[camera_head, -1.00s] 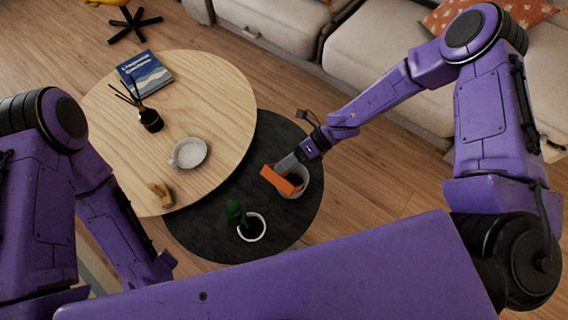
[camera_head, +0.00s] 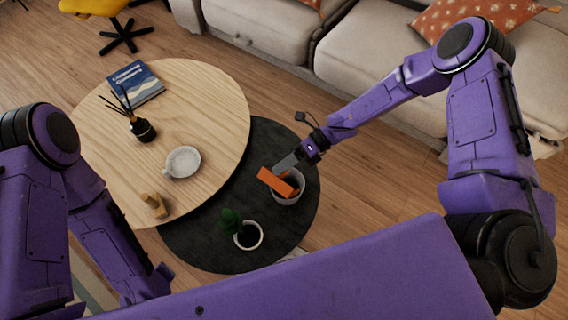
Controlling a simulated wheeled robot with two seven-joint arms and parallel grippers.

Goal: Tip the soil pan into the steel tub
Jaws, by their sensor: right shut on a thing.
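The orange soil pan (camera_head: 274,182) is tilted over the steel tub (camera_head: 290,198), a grey round vessel on the dark low table (camera_head: 190,244). My right gripper (camera_head: 287,163) is shut on the pan at its upper right side. The pan covers part of the tub's mouth, so I cannot see what is inside either one. My left arm comes in at the lower left, but its gripper does not show clearly enough to tell its jaws.
A potted plant (camera_head: 246,235) stands on the dark table in front of the tub. The wooden table (camera_head: 215,105) holds a white dish (camera_head: 183,162), a wooden object (camera_head: 154,206), a reed diffuser (camera_head: 142,129) and a blue book (camera_head: 135,81). A sofa (camera_head: 370,55) stands behind.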

